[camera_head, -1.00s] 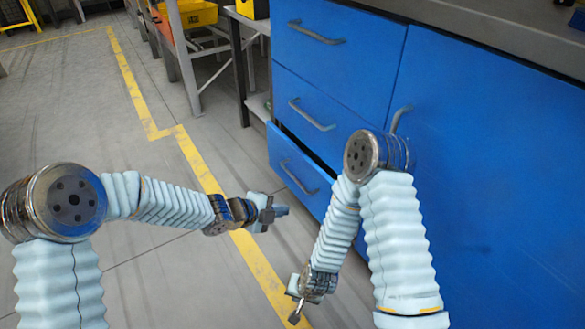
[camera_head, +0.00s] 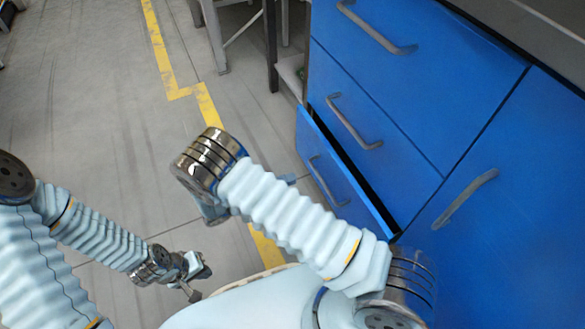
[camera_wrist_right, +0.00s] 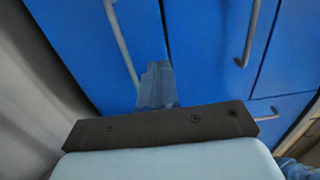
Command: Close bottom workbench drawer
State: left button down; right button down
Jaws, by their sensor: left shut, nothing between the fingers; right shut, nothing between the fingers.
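The blue bottom workbench drawer (camera_head: 332,168) is partly pulled out at the centre right of the head view. A dark gap shows along its top edge, and it has a grey handle (camera_head: 327,182). My right gripper is mostly hidden behind my right arm in the head view. In the right wrist view, my right gripper (camera_wrist_right: 157,70) is shut and empty in front of blue drawer fronts, close to a long grey handle (camera_wrist_right: 122,48); I cannot tell whether it touches. My left gripper (camera_head: 198,280) is shut and empty, low over the floor, left of the drawer and apart from it.
The closed middle drawer (camera_head: 375,118) and top drawer (camera_head: 425,55) are above, with projecting handles. A blue door (camera_head: 510,200) with a handle is at right. A metal stand (camera_head: 272,45) is behind the drawers. The floor (camera_head: 90,130) at left is clear, with a yellow line.

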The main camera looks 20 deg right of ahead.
aim_at(334, 161)
jog(key=d, duration=0.8)
jog(key=w+d, duration=0.1)
jog(key=d, duration=0.3)
jog(key=d, duration=0.4)
jog(key=shift+d, duration=0.15)
jog(key=shift+w+d+r, duration=0.1)
jog(key=shift+d, duration=0.15)
